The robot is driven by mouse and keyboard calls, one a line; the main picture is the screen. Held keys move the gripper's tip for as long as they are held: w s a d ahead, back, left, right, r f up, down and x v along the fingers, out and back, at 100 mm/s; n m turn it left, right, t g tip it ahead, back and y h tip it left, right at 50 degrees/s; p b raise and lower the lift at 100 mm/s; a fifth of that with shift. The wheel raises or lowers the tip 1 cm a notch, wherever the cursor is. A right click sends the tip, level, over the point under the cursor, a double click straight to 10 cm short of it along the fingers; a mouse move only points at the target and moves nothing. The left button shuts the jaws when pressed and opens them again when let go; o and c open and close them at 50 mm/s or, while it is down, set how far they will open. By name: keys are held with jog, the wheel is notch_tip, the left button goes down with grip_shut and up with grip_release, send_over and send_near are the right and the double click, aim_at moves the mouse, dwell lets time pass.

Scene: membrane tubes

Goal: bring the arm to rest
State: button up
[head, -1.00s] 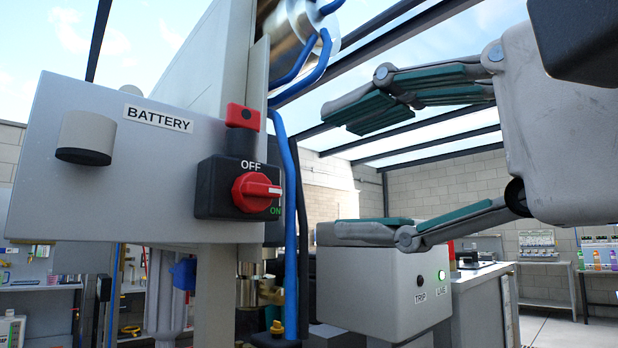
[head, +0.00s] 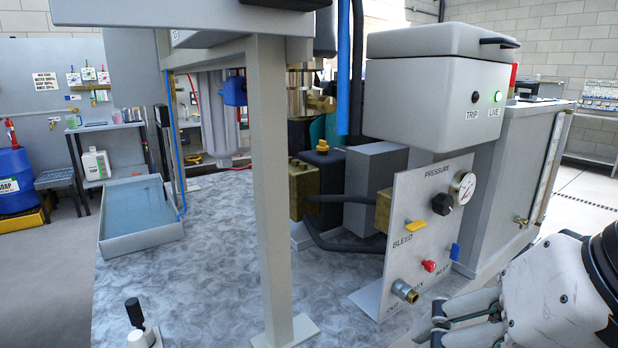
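My gripper (head: 455,318) shows at the lower right of the head view, with its pale, scuffed body and part of its fingers in sight. It is partly cut off by the bottom edge, so how wide its fingers stand cannot be made out. No object shows in the part of it in sight. It is in front of the grey panel marked PRESSURE (head: 398,258) and to the right of that panel's brass outlet.
A grey box with TRIP and a lit green LIVE lamp (head: 430,100) stands above the panel. A grey post (head: 270,190) rises from the mottled bench top (head: 200,275). A shallow water tray (head: 140,240) is at left.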

jog(key=s+d+f+n+g+h, duration=0.3)
jog(key=s+d+f+g, duration=0.1)
jog(key=s+d+f, duration=0.25)
notch_tip(320, 180, up, 17)
jog(key=a+t+p, duration=0.1)
jog(key=t+p, duration=0.2)
jog(key=p, duration=1.3)
jog(key=shift+w, duration=0.2)
jog(key=shift+f, duration=0.1)
